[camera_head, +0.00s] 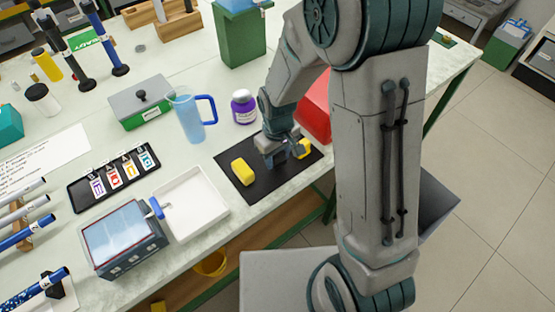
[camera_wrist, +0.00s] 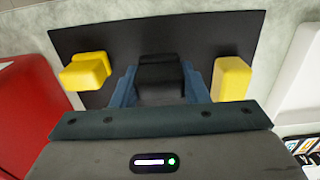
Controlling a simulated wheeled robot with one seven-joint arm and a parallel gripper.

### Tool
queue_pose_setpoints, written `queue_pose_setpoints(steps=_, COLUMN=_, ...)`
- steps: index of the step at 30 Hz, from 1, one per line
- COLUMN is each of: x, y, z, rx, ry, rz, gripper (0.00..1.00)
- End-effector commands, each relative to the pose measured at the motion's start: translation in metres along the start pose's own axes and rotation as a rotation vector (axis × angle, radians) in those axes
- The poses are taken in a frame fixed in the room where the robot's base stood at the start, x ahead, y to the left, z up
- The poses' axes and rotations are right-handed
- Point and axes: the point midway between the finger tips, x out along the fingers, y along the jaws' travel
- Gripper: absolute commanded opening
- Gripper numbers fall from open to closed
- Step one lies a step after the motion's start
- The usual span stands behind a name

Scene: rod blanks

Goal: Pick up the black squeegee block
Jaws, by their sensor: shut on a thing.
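The black squeegee block (camera_wrist: 160,70) shows in the wrist view between the two blue fingers of my gripper (camera_wrist: 160,82). My gripper is shut on it, low over the black mat (camera_wrist: 215,28). I cannot tell whether the block still touches the mat. In the head view my gripper (camera_head: 274,155) is over the middle of the mat (camera_head: 238,152), and my arm's end hides most or all of the block there.
One yellow block (camera_head: 243,171) lies left of my gripper, another (camera_head: 302,148) right of it. A red container (camera_head: 316,108) stands close behind.

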Motion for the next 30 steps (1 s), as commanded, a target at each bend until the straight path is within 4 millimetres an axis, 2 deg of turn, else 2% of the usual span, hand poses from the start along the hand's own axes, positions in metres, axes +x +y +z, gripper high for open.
queue_pose_setpoints(steps=2, x=-0.016, y=0.001, z=-0.001, rx=0.0, ry=0.007, rz=0.002, gripper=0.18)
queue_pose_setpoints(steps=9, x=-0.047, y=0.037, z=0.041, rx=0.008, ry=0.005, rz=0.003, gripper=0.18)
queue_pose_setpoints(steps=15, x=-0.069, y=0.06, z=0.069, rx=0.005, ry=0.003, rz=0.003, gripper=0.18)
queue_pose_setpoints(steps=21, x=-0.081, y=0.073, z=0.085, rx=0.003, ry=0.001, rz=0.001, gripper=0.18)
queue_pose_setpoints(steps=30, x=-0.084, y=0.076, z=0.089, rx=0.0, ry=0.0, rz=0.0, gripper=0.18)
